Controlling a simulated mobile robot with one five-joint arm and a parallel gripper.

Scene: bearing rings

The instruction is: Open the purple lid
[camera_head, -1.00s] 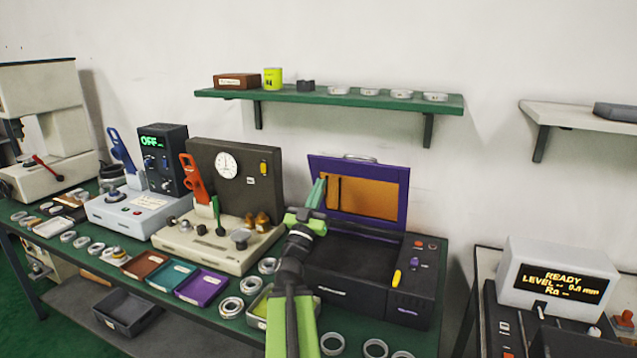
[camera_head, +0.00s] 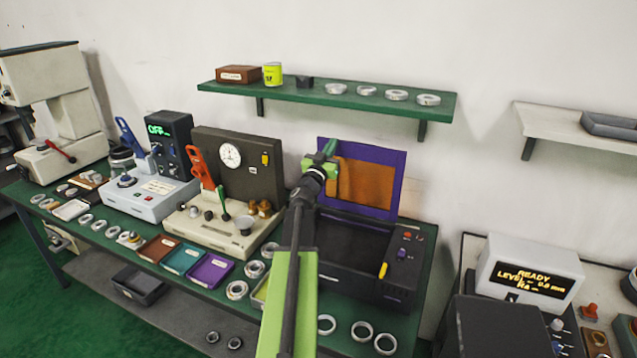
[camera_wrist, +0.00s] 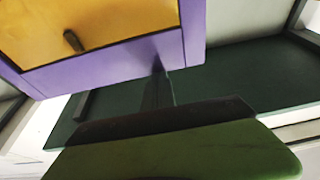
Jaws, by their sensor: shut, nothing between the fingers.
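The purple lid (camera_head: 377,152) with an orange inner panel stands raised, roughly upright, at the back of the dark box (camera_head: 345,240). It fills the upper left of the wrist view as a purple frame (camera_wrist: 110,62) around the orange panel. My gripper (camera_head: 331,152) is shut and empty, with its green tip pointing up in front of the lid's left part. It hides some of the lid's left side, and I cannot tell whether it touches the lid. A green part of my gripper (camera_wrist: 175,150) fills the bottom of the wrist view.
A green shelf (camera_head: 300,97) with rings, a brown box and a yellow can hangs above. A cream dial machine (camera_head: 240,165) stands left of the box. Coloured trays (camera_head: 208,271) and loose rings (camera_head: 361,330) lie in front. A READY display (camera_head: 530,275) stands at the right.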

